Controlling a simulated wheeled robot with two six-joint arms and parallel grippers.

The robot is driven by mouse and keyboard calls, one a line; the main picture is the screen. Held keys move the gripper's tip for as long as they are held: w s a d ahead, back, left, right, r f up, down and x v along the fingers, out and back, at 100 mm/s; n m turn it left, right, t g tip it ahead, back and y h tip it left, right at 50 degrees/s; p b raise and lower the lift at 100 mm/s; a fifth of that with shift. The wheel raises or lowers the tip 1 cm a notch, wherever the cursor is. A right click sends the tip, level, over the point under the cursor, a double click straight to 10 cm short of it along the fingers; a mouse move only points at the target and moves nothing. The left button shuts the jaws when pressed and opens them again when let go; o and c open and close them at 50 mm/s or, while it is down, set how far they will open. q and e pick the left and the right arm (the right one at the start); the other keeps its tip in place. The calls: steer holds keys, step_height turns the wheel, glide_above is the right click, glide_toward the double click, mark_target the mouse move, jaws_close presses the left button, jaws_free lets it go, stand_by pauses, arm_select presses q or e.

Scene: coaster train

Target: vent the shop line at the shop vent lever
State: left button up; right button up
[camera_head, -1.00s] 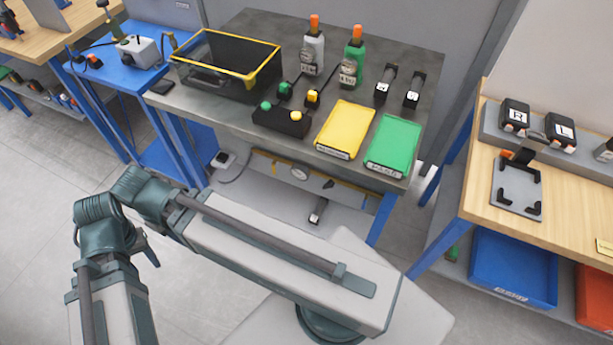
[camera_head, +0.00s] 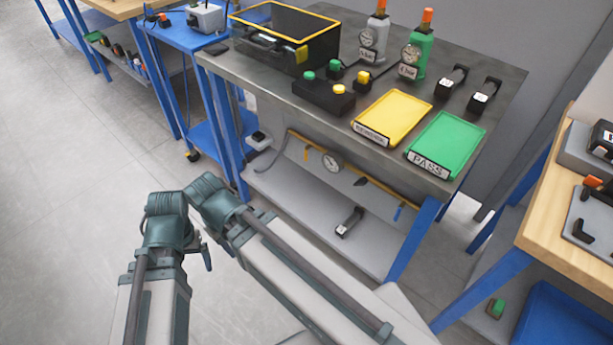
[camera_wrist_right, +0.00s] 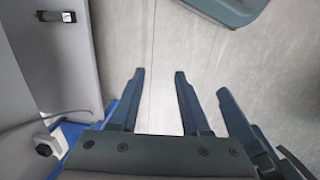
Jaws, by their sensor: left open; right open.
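Under the grey table, a yellow line (camera_head: 299,137) carries a round gauge (camera_head: 332,160). A small dark part (camera_head: 360,181) and a small blue part (camera_head: 399,211) sit along it; I cannot tell which, if either, is the shop vent lever. My left gripper (camera_head: 206,256) shows only as a small dark piece behind the arm links, low in front of the table and apart from the line. My right gripper (camera_wrist_right: 159,76) is open and empty over bare floor in the right wrist view, beside the lower shelf.
The grey table (camera_head: 500,75) holds a yellow tray (camera_head: 393,114), a green tray (camera_head: 447,143), a button box (camera_head: 323,95) and two bottles with gauges. A grey and black object (camera_head: 349,222) lies on the lower shelf. A wooden bench (camera_head: 560,225) stands right. Floor is free at left.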

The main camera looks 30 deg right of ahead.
step_height(320, 180, down, 12)
steer(key=r+b, duration=0.1)
steer(key=b, duration=0.8)
steer(key=w+d+f+h+b, duration=0.1)
steer(key=w+d+f+b, duration=0.6)
steer(key=d+f+b, duration=0.45)
steer(key=w+d+r+n+t+h, duration=0.1)
steer(key=w+d+r+n+h, duration=0.5)
steer(key=d+n+h, duration=0.15)
arm_select(q)
step_height(320, 180, down, 24)
arm_select(e)
steer(key=w+a+r+n+t+h, duration=0.1)
steer(key=w+r+n+h, duration=0.1)
steer(key=r+n+h, duration=0.2)
steer(key=w+r+n+h, duration=0.3)
steer(key=r+n+h, duration=0.1)
steer(key=r, duration=0.6)
steer(key=shift+w+a+r+t, duration=0.2)
steer(key=shift+a+r+t, duration=0.15)
steer(key=shift+a+t, duration=0.05)
arm_select(q)
steer(key=shift+d+r, duration=0.1)
steer(key=shift+r, duration=0.05)
arm_select(e)
steer(key=shift+n, duration=0.25)
